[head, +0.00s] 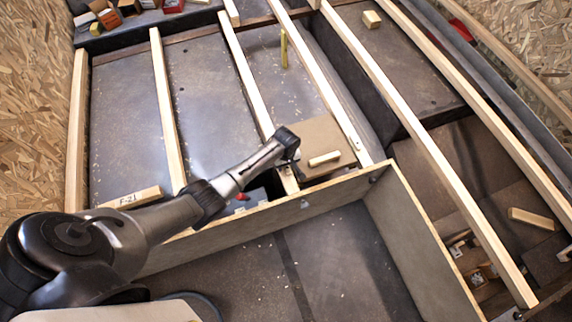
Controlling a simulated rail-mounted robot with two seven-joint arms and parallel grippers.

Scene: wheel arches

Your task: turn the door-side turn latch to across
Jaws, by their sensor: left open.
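A short pale wooden bar (324,158) lies on a brown board (322,134) between two battens near the middle; it looks like a turn latch. A similar wooden bar (533,218) lies at the right, beyond the long battens. I cannot tell which one is the door-side latch. My left gripper (287,146) is just left of the middle bar, above the batten beside the brown board, apart from the bar. It is open and seems empty; its fingertips are small and hard to make out. My right gripper is not in view.
Long battens (165,110) cross the grey floor. A plywood wall (300,204) runs below the brown board and encloses a bare grey area. A wooden piece marked F-21 (132,198) lies at left. A yellow strip (284,49) and a small block (371,19) are farther back.

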